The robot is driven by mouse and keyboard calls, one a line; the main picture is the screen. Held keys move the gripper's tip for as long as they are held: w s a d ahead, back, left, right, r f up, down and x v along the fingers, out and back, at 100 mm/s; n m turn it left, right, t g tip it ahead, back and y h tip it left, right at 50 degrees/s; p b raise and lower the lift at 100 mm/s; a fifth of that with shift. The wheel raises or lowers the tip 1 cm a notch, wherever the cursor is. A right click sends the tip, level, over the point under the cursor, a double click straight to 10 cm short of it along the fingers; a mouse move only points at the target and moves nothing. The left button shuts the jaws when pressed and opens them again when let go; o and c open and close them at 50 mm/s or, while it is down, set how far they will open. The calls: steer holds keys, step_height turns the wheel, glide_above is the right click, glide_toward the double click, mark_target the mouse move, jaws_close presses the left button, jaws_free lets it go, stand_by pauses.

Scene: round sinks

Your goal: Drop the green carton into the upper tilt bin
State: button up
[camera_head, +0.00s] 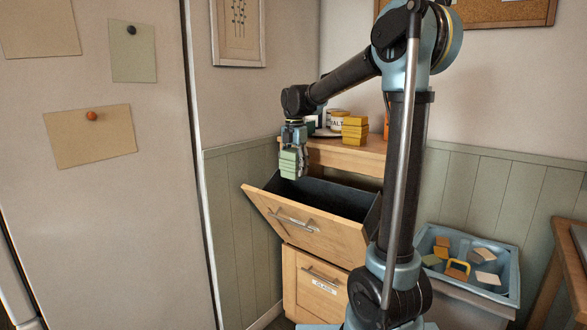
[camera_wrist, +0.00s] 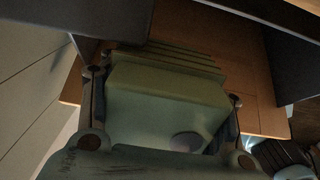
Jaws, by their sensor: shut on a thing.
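The green carton (camera_head: 292,163) is a pale green ribbed box, held by my gripper (camera_head: 294,150). My gripper is shut on it and points down. In the wrist view the green carton (camera_wrist: 165,100) fills the middle, between the two fingers of my gripper (camera_wrist: 165,115). In the head view the carton appears at the left rear of the upper tilt bin (camera_head: 270,212), just above its opening. The upper tilt bin is a wooden drawer front tipped outward, with a dark inside. I cannot tell whether the carton is below the rim.
A lower bin (camera_head: 315,287) with a label is shut. The wooden top (camera_head: 348,155) behind holds yellow boxes (camera_head: 355,130) and a labelled tin (camera_head: 336,121). A blue tub (camera_head: 508,262) with several blocks stands at right. A large pale door (camera_head: 95,215) is at left.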

steer(key=o, duration=1.1)
steer(key=shift+r, duration=0.15)
step_height(320, 180, up, 12)
steer(key=shift+f, duration=0.2)
